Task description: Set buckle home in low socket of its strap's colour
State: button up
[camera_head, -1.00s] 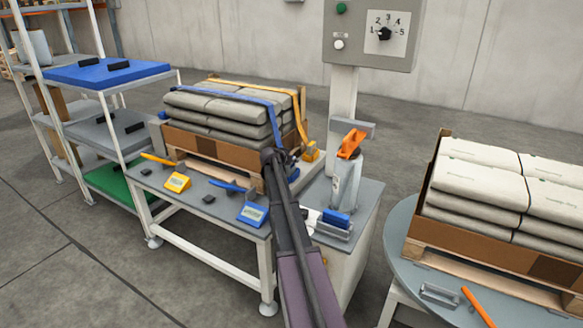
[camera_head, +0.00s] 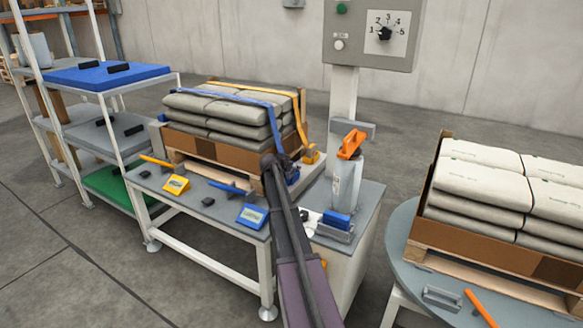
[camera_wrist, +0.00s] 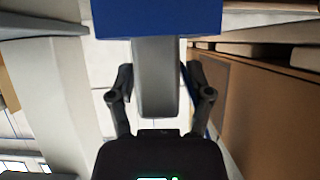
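A blue strap (camera_head: 240,96) and a yellow strap (camera_head: 262,89) run over the grey sacks on the far pallet. The blue strap comes down its near right corner to a blue piece (camera_head: 293,176), partly hidden behind my gripper. The yellow strap ends at a yellow-orange piece (camera_head: 310,158). My gripper (camera_head: 273,158) is at that corner, beside the blue piece. In the wrist view my gripper (camera_wrist: 158,78) has its fingers apart, either side of a grey tongue-like part (camera_wrist: 155,75) below a blue block (camera_wrist: 157,18). Narrow gaps show; no grip is visible.
The bench holds a yellow box (camera_head: 177,184), a blue box (camera_head: 252,215) and two lever handles. A cabinet at right carries an orange tool (camera_head: 351,144) and a blue block (camera_head: 337,218). The pallet's brown side (camera_wrist: 260,105) lies close right in the wrist view.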

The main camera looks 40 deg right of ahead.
jog(key=shift+r, duration=0.15)
jog(key=shift+r+p, duration=0.15)
jog(key=shift+p, duration=0.15)
jog(key=p+v, duration=0.5)
jog(key=v, duration=0.7)
jog(key=shift+a+f, duration=0.1)
jog(key=shift+f, duration=0.1)
dwell(0.4)
jog(key=s+a+f+n+g+y, duration=0.1)
jog(key=s+a+f+n+y, duration=0.2)
jog(key=s+a, duration=0.6)
jog(key=s+a+f+n+g+y, duration=0.2)
jog(key=s+a, duration=0.6)
jog(key=a, duration=1.1)
jog(key=s+a+f+n+g+y, duration=0.1)
jog(key=s+a+f+n+y, duration=0.3)
jog(key=a, duration=1)
jog(key=s+n+y, duration=0.2)
jog(key=s+n, duration=0.2)
jog(key=s, duration=0.1)
jog(key=shift+s+a+f+g, duration=0.2)
jog(key=shift+s+f+g, duration=0.1)
jog(key=shift+s+g, duration=0.1)
